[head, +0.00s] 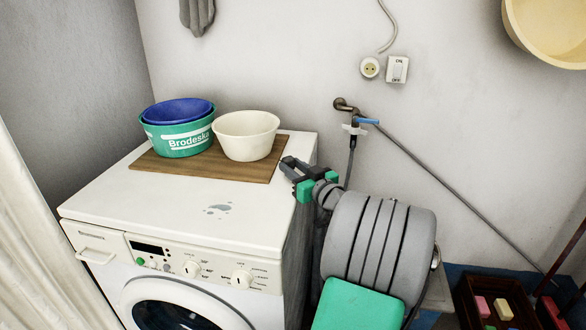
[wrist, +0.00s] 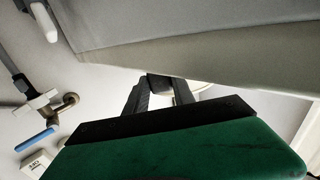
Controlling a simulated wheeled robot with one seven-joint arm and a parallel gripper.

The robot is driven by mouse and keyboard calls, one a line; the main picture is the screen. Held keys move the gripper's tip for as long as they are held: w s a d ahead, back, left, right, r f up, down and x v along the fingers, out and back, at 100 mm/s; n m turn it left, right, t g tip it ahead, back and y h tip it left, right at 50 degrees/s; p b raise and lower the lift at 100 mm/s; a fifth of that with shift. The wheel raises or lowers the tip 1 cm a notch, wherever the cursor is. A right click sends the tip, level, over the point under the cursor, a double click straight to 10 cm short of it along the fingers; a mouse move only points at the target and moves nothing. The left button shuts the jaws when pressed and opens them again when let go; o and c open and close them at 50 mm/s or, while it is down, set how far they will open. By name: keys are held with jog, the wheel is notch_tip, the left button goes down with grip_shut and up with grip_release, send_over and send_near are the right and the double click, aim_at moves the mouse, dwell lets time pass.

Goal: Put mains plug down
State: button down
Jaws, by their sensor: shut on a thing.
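My gripper (head: 291,168) is at the right rear edge of the white washing machine (head: 255,215), beside the wooden board. In the wrist view my gripper (wrist: 158,90) is shut on a small dark block (wrist: 158,82), which I take to be the mains plug. Only a little of it shows between the fingers; its pins and any cord cannot be made out. In the head view the plug cannot be told apart from the dark fingers. Whether it touches the machine top is unclear.
A wooden board (head: 165,170) carries a cream bowl (head: 246,136) and a green basin (head: 180,140) with a blue one (head: 177,110) inside. The machine's front top is clear except for a wet patch (head: 217,209). A tap (head: 346,105), socket (head: 370,68) and switch (head: 397,69) are behind.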

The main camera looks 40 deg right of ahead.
jog(key=shift+f+b, duration=0.65)
jog(key=shift+b, duration=0.15)
jog(key=c, duration=1.4)
grip_release()
jog(key=shift+c, duration=0.2)
jog(key=o, duration=0.4)
jog(key=shift+f, duration=0.15)
jog(key=shift+r+p, duration=0.6)
jog(key=shift+p, duration=0.25)
jog(key=shift+s+r, duration=0.1)
jog(key=shift+s, duration=0.3)
jog(key=s, duration=0.3)
jog(key=s+a, duration=0.1)
jog(key=s, duration=0.7)
jog(key=shift+s+a+r, duration=0.1)
jog(key=shift+a, duration=0.2)
